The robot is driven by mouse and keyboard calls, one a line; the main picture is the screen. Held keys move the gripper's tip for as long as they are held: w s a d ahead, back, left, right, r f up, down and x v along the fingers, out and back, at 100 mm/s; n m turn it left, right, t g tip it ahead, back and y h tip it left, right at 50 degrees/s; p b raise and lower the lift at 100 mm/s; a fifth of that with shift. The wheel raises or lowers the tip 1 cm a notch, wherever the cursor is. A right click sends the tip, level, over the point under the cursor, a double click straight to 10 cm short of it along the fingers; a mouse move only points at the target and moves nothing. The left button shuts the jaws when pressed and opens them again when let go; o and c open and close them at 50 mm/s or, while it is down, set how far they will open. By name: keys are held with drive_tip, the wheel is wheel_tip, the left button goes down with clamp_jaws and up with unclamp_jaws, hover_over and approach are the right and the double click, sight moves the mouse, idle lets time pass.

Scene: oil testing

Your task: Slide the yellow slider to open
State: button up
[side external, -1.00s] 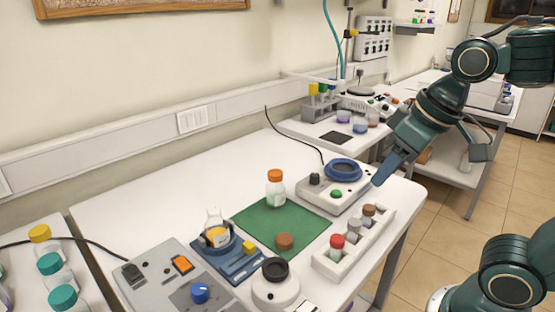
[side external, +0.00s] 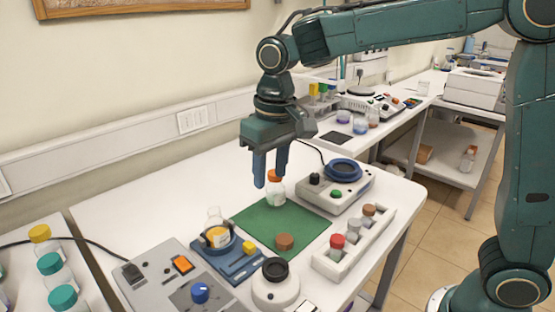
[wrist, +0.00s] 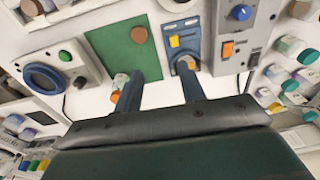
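The yellow slider (side external: 249,247) is a small block on a blue base plate (side external: 232,268) at the front of the table, right of a flask of yellow liquid (side external: 215,232) held on that plate. In the wrist view the yellow slider (wrist: 174,41) is on the blue plate (wrist: 180,24), beyond my fingertips. My gripper (side external: 267,182) points down above the table, behind the blue plate, with its fingers apart and nothing between them. In the wrist view my gripper (wrist: 157,72) has its two blue fingers spread wide. From the side, one finger overlaps the orange-capped bottle.
An orange-capped bottle (side external: 276,190) stands at the back of a green mat (side external: 310,228), with a brown cap (side external: 284,242) on it. A grey control box (side external: 180,285) with a blue knob lies left. A vial rack (side external: 345,255) and a stirrer (side external: 340,188) are on the right.

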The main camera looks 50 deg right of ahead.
sight(249, 244)
drive_tip(key=shift+g, duration=0.4)
drive_tip(key=w+a+f, duration=0.3)
drive_tip(key=shift+w+a+f, duration=0.15)
drive_tip(key=shift+a+f, duration=0.05)
drive_tip(key=shift+a, duration=0.1)
wheel_tip(249, 244, down, 14)
drive_tip(key=shift+r, duration=0.1)
idle(0.4)
drive_tip(key=shift+c, duration=0.4)
clamp_jaws()
